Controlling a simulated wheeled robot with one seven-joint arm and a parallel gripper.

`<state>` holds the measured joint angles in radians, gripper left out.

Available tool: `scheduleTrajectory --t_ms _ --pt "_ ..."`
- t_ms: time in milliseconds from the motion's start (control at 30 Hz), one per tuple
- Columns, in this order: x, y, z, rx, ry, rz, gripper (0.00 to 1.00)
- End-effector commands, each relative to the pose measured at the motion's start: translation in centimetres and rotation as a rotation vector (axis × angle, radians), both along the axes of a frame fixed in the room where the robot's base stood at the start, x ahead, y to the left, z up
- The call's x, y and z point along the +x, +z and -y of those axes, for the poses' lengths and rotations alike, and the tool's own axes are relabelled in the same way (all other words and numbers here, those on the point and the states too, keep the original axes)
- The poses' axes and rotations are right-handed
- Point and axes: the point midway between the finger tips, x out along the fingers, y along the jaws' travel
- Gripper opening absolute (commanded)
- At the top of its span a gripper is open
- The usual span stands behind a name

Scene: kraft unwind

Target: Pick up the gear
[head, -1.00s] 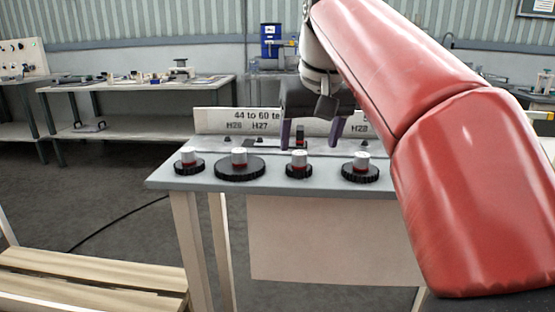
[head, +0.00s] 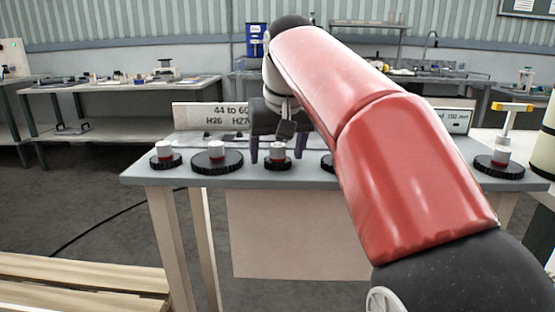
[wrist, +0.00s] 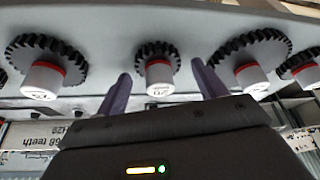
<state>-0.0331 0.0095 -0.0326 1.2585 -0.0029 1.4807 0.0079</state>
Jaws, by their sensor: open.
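Several black toothed gears with white-and-red hubs stand in a row on the grey table (head: 190,178). The small gear (head: 278,165) third from the left lies between the two purple fingers of my gripper (head: 278,154) in the head view. My gripper is open, with one finger on each side of that gear's hub. In the wrist view this gear (wrist: 172,50) shows between and just beyond the fingertips (wrist: 160,72), with no clear contact. A larger gear (head: 217,164) and a smaller one (head: 165,161) stand to its left. Another gear (head: 327,163) is partly hidden by my arm.
A white label board (head: 205,115) stands behind the gears. At the right of the table is another gear (head: 498,168), with a yellow-topped T-handle (head: 505,118) above it. Neighbouring gears leave narrow gaps beside the fingers. A wooden slatted surface (head: 75,285) is low at the left.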

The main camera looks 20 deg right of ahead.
Motion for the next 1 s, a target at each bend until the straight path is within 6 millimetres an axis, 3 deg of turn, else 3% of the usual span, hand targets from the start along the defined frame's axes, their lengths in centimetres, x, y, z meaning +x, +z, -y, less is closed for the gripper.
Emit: scheduleTrajectory --t_ms 67,567,833,1000 --pt "0.0 0.0 0.0 0.0 0.0 0.0 0.7" --pt "0.0 0.0 0.0 0.0 0.0 0.0 0.06" --pt "0.0 0.3 0.0 0.0 0.0 0.0 0.06" --pt "0.1 1.8 0.0 0.0 0.0 0.002 0.06"
